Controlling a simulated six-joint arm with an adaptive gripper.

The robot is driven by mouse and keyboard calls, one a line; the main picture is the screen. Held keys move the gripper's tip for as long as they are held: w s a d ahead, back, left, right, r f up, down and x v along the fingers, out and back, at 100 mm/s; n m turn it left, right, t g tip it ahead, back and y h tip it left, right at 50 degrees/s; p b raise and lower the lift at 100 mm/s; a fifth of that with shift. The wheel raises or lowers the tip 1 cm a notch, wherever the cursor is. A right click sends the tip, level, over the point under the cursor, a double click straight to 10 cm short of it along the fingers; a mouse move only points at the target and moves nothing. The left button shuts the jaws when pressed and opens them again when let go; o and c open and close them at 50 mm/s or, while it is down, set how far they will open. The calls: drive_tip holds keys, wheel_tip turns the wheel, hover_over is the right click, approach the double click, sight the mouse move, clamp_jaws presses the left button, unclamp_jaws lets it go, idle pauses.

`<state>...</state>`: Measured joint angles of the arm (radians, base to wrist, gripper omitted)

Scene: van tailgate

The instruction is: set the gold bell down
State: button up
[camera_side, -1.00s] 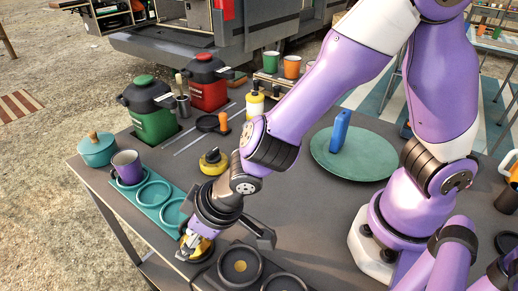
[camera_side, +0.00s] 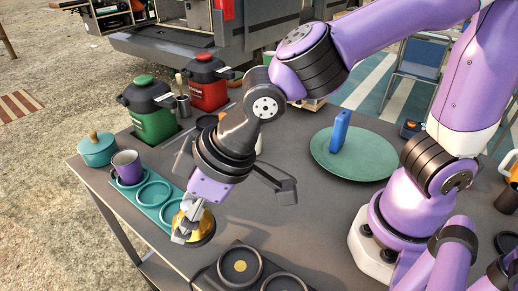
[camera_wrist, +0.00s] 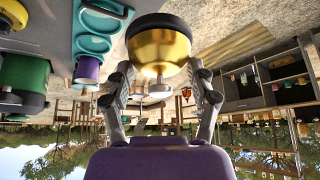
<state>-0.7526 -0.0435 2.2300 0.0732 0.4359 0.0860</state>
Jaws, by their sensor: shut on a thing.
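The gold bell (camera_side: 207,228) has a dark rim and is held tilted over the front part of the table. My gripper (camera_side: 184,232) is shut on its top. In the wrist view the bell (camera_wrist: 158,48) sits between both fingers of my gripper (camera_wrist: 160,90), its dark rim away from the palm. In the side view the bell overlaps the near end of a teal tray (camera_side: 152,211). The exact gap below it cannot be told.
A purple mug (camera_side: 128,167) stands in the teal tray's far ring. A black holder with round rings (camera_side: 240,285) lies at the front edge. A teal pot (camera_side: 97,149), green jug (camera_side: 153,119) and red jug (camera_side: 207,87) stand behind. A green disc (camera_side: 372,158) bears a blue object (camera_side: 340,131).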

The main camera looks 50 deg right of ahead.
drive_tip(key=s+r+n+g+y, duration=0.15)
drive_tip(key=s+n+g, duration=0.25)
drive_tip(key=s+n, duration=0.4)
drive_tip(key=s+r+n+g+y, duration=0.1)
drive_tip(key=s+r+n+g, duration=0.2)
drive_tip(key=s+n, duration=0.5)
drive_tip(key=shift+m, duration=0.3)
drive_tip(key=w+f, duration=0.2)
drive_tip(key=w, duration=0.1)
drive_tip(key=w+d+f, duration=0.1)
drive_tip(key=w+f, duration=0.1)
drive_tip(key=w, duration=0.1)
drive_tip(key=w+d+f, duration=0.1)
drive_tip(key=w+f, duration=0.2)
drive_tip(key=shift+w+d, duration=0.25)
drive_tip(key=shift+w, duration=0.1)
drive_tip(key=shift+w+f, duration=0.15)
drive_tip(key=shift+f, duration=1.95)
drive_tip(key=shift+f, duration=0.2)
drive_tip(key=o, duration=1.3)
